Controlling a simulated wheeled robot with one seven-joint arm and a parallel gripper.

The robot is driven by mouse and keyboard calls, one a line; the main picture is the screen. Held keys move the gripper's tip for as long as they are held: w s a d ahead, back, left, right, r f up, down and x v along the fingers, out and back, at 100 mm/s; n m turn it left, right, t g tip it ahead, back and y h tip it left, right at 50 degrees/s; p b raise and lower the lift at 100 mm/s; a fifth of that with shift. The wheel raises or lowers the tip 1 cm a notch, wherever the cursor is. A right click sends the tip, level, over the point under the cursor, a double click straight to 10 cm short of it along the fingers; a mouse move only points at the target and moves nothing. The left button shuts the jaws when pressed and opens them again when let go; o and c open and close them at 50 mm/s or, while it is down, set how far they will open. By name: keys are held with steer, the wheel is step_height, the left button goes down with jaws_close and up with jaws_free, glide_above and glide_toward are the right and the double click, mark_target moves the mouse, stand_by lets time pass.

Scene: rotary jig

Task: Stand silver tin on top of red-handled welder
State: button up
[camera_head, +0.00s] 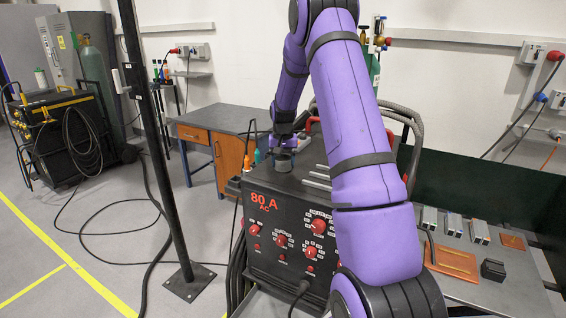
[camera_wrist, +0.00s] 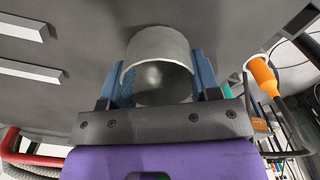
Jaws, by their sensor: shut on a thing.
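The silver tin (camera_wrist: 157,47) is a short grey cylinder with an open end towards the wrist camera. My gripper (camera_wrist: 160,85) is shut on it, with a blue finger on each side. In the head view the tin (camera_head: 284,163) is small and dark below my gripper (camera_head: 283,148), at the back left of the welder's top. The red-handled welder (camera_head: 285,225) is a black box marked 80 A AC with red knobs; its red handle (camera_wrist: 38,159) shows in the wrist view. I cannot tell whether the tin touches the welder's top.
Pale slots (camera_wrist: 25,70) lie in the welder's top, beside the tin. A black post (camera_head: 160,150) rises at left. A metal bench (camera_head: 480,290) with blocks is at right.

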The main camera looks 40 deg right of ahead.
steer(key=shift+f, duration=0.15)
steer(key=o, duration=0.9)
steer(key=shift+f, duration=0.1)
step_height(320, 180, up, 12)
steer(key=s+a+r+n+t, duration=0.1)
steer(key=s+a+r, duration=0.1)
steer(key=a+r, duration=0.3)
steer(key=s+a+r+n, duration=0.1)
steer(key=s+a+r, duration=0.2)
steer(key=a+r, duration=0.15)
steer(key=s+a+r+n+t, duration=0.2)
steer(key=s+a+r, duration=0.3)
steer(key=s+a, duration=0.45)
steer(key=s+a+n, duration=0.1)
steer(key=s+a, duration=0.2)
steer(key=s, duration=0.3)
steer(key=s+a+n+t, duration=0.1)
steer(key=s+a, duration=0.3)
steer(key=s, duration=0.3)
steer(key=s+a+f+n+t, duration=0.1)
steer(key=s+a+n, duration=0.1)
steer(key=s+a, duration=0.2)
steer(key=shift+s+a, duration=0.25)
steer(key=shift+s, duration=1.05)
